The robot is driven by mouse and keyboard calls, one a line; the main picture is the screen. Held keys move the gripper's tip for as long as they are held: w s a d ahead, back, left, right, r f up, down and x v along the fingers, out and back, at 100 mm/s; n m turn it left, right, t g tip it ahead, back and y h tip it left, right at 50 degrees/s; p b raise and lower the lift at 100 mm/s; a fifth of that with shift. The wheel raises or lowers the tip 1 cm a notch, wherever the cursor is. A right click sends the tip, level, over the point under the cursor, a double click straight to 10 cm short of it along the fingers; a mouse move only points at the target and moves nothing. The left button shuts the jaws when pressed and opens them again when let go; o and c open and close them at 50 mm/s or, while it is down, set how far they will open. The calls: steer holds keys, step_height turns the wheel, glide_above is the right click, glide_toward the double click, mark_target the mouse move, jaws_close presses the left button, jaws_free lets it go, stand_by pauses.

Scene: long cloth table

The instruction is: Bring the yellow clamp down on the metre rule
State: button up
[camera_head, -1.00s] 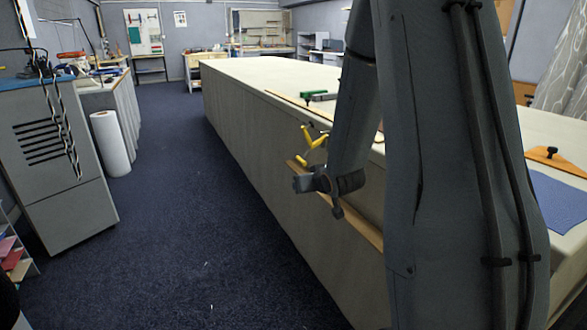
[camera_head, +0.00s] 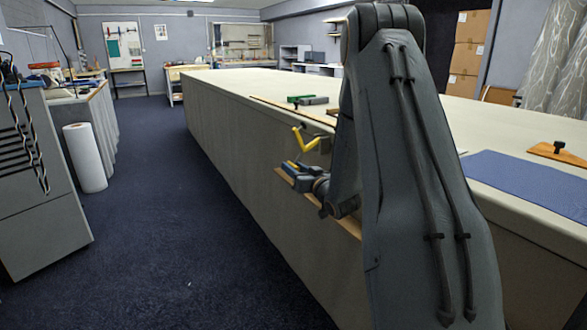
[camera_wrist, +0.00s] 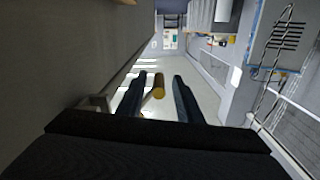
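The yellow clamp (camera_head: 305,142) is at the near long edge of the table, above my gripper (camera_head: 292,172) in the head view. A thin wooden strip (camera_head: 265,101), seemingly the metre rule, lies along the tabletop edge; my arm hides part of it. In the wrist view, a yellow-ended rod (camera_wrist: 158,92), perhaps part of the clamp, shows between my two dark fingers (camera_wrist: 158,98). The fingers are apart with a gap on each side of it. My gripper is open beside the table's side. Whether the clamp touches the rule is unclear.
A wooden ledge (camera_head: 347,224) runs along the table's side (camera_head: 240,150). A blue mat (camera_head: 530,183) and a wooden block with a black knob (camera_head: 558,150) lie at right.

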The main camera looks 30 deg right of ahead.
steer(key=shift+w, duration=0.8)
